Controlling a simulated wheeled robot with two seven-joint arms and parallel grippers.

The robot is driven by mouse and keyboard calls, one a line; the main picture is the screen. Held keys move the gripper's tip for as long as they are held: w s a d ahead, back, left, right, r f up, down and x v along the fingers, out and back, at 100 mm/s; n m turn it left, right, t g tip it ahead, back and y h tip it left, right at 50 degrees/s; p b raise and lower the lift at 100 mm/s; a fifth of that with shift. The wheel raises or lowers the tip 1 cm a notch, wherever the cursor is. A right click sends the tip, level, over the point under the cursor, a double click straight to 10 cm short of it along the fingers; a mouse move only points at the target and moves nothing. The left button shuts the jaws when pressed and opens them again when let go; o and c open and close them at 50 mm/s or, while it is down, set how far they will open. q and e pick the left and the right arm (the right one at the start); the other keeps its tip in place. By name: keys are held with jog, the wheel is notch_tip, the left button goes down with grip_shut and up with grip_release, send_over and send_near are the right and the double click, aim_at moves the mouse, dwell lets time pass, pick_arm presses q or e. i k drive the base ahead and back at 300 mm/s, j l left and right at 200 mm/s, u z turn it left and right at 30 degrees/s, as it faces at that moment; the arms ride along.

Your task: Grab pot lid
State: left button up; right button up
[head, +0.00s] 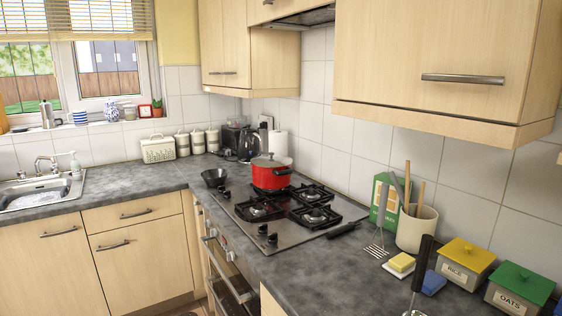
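A red pot (271,179) stands on the back left part of the gas hob (290,222). Its lid (267,161) sits on top of the pot. The lid looks greyish with a small knob in the middle, and its details are too small to tell. Neither of my grippers is in the head view.
A utensil crock (416,228), a green box (384,202) and labelled canisters (467,258) stand to the right. The sink (40,193) is far left.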

aim_at(255, 160)
jog(key=i+j+z, duration=0.15)
jog(key=j+z, duration=0.15)
jog(key=z, duration=0.15)
jog(key=i+j+z, duration=0.15)
jog(key=j+z, duration=0.25)
